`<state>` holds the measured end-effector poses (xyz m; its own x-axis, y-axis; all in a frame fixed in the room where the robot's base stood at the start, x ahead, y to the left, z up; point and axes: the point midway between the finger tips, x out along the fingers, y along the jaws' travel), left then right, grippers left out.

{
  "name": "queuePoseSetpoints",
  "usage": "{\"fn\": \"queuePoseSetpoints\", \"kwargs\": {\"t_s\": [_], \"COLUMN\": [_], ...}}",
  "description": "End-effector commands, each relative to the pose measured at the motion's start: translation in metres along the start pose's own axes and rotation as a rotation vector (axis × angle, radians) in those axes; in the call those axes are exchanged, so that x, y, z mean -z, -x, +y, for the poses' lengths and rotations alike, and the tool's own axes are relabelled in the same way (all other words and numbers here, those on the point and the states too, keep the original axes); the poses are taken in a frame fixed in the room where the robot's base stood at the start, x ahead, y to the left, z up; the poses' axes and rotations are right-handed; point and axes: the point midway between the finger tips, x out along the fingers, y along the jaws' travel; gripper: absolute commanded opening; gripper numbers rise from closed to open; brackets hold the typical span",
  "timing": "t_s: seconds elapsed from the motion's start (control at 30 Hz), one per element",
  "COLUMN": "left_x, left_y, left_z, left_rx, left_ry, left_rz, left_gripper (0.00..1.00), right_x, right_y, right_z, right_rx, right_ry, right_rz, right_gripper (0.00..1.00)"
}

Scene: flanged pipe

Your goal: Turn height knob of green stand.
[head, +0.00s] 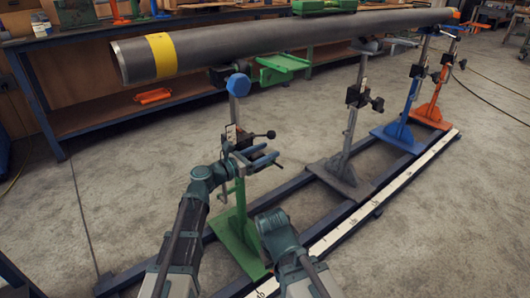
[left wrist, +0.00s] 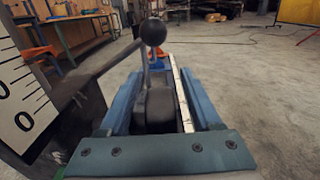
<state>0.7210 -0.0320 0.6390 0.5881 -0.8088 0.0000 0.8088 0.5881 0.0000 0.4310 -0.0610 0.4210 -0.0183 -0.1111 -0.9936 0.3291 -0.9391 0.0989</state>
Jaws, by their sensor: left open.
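A dark clamp block with a black ball-ended handle, the height knob (head: 270,134), sits partway up the post. My left gripper (head: 268,158) is open, just below and beside this knob in the head view. My right gripper is not visible.
A long grey pipe (head: 290,35) with a yellow band lies above a row of stands. Grey (head: 342,178), blue (head: 398,135) and orange (head: 432,115) stands follow on the rail frame. A white scale plate (left wrist: 20,92) is close at the left of the wrist view.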

Motion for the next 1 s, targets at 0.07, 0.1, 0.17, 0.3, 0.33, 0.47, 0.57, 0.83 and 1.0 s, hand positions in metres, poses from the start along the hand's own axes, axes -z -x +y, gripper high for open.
{"fn": "queuePoseSetpoints", "kwargs": {"t_s": [0.07, 0.1, 0.17, 0.3, 0.33, 0.47, 0.57, 0.83, 1.0], "left_x": [0.0, 0.0, 0.0, 0.0, 0.0, 0.0, 0.0, 0.005, 0.004], "left_y": [0.0, 0.0, 0.0, 0.0, 0.0, 0.0, 0.0, 0.002, 0.006], "left_z": [0.0, 0.0, 0.0, 0.0, 0.0, 0.0, 0.0, -0.001, 0.0], "left_rx": [0.0, 0.0, 0.0, 0.0, 0.0, 0.0, 0.001, 0.002, 0.003], "left_ry": [0.0, 0.0, 0.0, 0.0, 0.0, 0.0, 0.0, 0.001, 0.003], "left_rz": [0.0, 0.0, 0.0, 0.0, 0.0, 0.0, 0.0, -0.062, -0.205], "left_gripper": [0.65, 0.65, 0.61, 0.36, 0.31, 0.07, 0.0, 0.0, 0.0], "right_x": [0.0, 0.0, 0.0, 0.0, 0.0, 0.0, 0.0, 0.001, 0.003], "right_y": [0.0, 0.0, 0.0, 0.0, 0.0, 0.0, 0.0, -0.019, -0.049], "right_z": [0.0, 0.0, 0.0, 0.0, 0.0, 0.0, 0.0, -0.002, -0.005], "right_rx": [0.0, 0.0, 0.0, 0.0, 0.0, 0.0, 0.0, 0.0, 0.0], "right_ry": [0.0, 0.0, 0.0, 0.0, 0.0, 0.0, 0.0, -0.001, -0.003], "right_rz": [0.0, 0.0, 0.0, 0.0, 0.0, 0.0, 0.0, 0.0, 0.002], "right_gripper": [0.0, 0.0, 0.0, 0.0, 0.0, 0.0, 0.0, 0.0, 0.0]}}
